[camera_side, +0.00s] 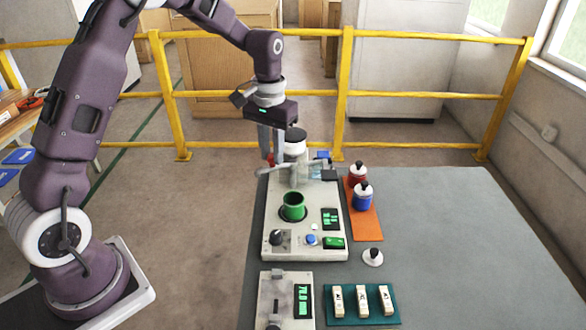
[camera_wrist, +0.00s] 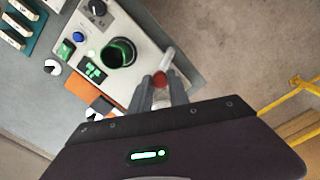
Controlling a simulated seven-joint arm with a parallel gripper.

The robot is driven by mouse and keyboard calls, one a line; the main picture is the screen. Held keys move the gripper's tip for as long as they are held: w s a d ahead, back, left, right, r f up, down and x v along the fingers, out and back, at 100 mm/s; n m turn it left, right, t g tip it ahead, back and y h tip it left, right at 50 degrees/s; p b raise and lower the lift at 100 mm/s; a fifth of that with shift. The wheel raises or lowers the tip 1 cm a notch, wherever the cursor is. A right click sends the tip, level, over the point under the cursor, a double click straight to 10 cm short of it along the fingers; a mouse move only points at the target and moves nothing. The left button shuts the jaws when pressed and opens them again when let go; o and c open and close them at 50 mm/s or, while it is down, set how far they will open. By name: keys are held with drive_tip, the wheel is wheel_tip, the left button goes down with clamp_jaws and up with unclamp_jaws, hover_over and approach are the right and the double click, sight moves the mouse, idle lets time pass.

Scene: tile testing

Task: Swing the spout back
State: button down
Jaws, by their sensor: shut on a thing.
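The light grey spout (camera_side: 276,170) reaches left from the column (camera_side: 295,150) at the back of the grey machine. Its outer end is at the machine's left edge, behind and to the left of the green cup (camera_side: 293,206), not over it. In the wrist view the spout (camera_wrist: 167,56) shows as a pale tube just past my fingertips. My gripper (camera_side: 268,158) points down and is shut on the red knob (camera_wrist: 159,78) by the spout. The green cup (camera_wrist: 118,52) stands upright in a dark ring. The fingers partly hide the knob.
The machine panel (camera_side: 277,250) has a black dial, buttons and green displays. An orange mat (camera_side: 368,222) with red and blue lidded jars lies to the right. A teal tray (camera_side: 349,312) holds several white tiles. The right side of the table (camera_side: 470,250) is clear.

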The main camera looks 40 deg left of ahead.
drive_tip(key=shift+a, duration=0.3)
drive_tip(key=shift+w+a, duration=0.1)
drive_tip(key=shift+w, duration=0.05)
drive_tip(key=shift+w+a, duration=0.4)
drive_tip(key=shift+a, duration=0.1)
drive_tip(key=c, duration=1.2)
unclamp_jaws()
drive_tip(key=shift+c, duration=0.2)
wheel_tip(320, 180, up, 6)
drive_tip(key=shift+d, duration=0.1)
